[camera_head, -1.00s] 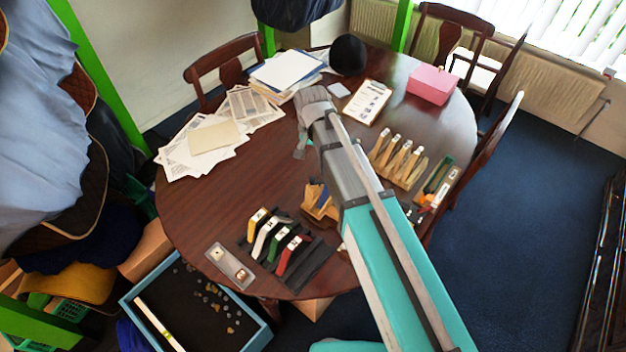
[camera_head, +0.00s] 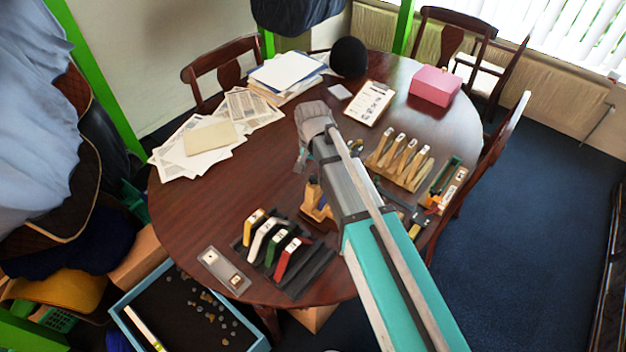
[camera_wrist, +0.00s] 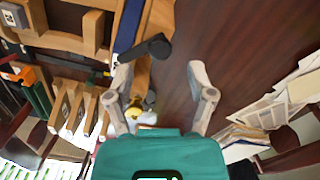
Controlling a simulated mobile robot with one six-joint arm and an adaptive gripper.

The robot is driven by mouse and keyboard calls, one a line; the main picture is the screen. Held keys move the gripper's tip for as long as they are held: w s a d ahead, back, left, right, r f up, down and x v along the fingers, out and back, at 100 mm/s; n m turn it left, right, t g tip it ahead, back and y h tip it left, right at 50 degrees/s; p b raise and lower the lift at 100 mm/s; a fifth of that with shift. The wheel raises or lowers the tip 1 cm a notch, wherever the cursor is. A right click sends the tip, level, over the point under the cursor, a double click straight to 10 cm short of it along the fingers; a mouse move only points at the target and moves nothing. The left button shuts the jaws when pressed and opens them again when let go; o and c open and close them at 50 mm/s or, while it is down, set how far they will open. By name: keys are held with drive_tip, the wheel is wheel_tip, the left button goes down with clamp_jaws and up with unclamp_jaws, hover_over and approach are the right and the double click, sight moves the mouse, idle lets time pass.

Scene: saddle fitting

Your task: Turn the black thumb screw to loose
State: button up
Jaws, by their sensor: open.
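The black thumb screw (camera_wrist: 155,47) shows in the wrist view as a dark knob with a short arm, beside a wooden fixture (camera_wrist: 142,72) with a blue strip. My gripper (camera_wrist: 160,72) is open and empty. The screw appears just beyond the fingertips, nearer the left finger than the right; whether that finger touches it I cannot tell. In the head view my gripper (camera_head: 301,160) is above the table, just behind the wooden fixture (camera_head: 314,203), which my arm partly covers. The screw cannot be made out there.
The round table (camera_head: 215,205) has a rack of coloured pieces (camera_head: 275,248) at the front and wooden-handled tools (camera_head: 400,160) at the right. Papers (camera_head: 195,150), a pink box (camera_head: 435,86) and a clipboard (camera_head: 369,102) lie farther back. The left middle of the table is clear.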

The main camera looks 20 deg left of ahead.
sight(313, 177)
drive_tip(key=shift+f+b, duration=1.5)
drive_tip(key=shift+f, duration=0.35)
clamp_jaws()
